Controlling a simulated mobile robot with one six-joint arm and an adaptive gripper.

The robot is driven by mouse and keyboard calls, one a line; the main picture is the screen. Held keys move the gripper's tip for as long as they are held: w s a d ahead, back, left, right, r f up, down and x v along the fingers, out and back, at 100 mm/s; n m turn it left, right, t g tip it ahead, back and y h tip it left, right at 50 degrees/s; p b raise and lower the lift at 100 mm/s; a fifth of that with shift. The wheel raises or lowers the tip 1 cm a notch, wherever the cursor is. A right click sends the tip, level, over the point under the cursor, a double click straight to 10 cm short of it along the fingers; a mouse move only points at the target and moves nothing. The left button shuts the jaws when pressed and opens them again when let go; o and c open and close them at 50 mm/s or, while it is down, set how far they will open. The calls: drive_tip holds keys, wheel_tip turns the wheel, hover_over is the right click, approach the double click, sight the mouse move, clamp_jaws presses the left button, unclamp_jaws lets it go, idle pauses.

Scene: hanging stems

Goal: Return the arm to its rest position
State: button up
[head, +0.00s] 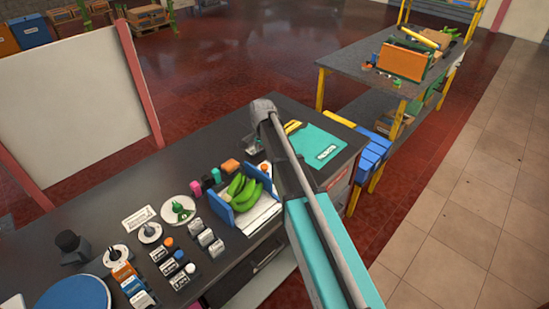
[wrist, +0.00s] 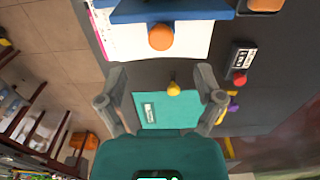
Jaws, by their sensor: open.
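My gripper (wrist: 162,76) is open in the wrist view, with its two grey fingers spread wide and nothing between them. Below it lie the dark worktop (wrist: 215,30) and a teal mat (wrist: 168,112) with a small yellow item (wrist: 173,89) at its edge. In the head view my arm reaches over the right part of the worktop (head: 210,148). The arm passes close to a blue-walled holder (head: 221,208) with green bananas (head: 243,191) and partly covers the teal mat (head: 317,145).
Several small labelled blocks, a plate (head: 180,210) and a blue disc (head: 74,294) crowd the worktop's left part. A yellow-legged shelf (head: 385,58) stands behind at right, with blue bins (head: 371,156) near the worktop's corner. Tiled floor at right is clear.

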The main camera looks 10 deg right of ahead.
drive_tip(key=s+d+n, duration=0.2)
drive_tip(key=s+n, duration=0.1)
drive_tip(key=s, duration=0.5)
drive_tip(key=s+d+f+n+b, duration=0.1)
drive_tip(key=s+n, duration=0.3)
drive_tip(key=s, duration=0.4)
drive_tip(key=s+d+n, duration=0.3)
drive_tip(key=s, duration=0.5)
drive_tip(key=shift+d+f+n+b, duration=0.35)
drive_tip(key=shift+f+n+b, duration=0.05)
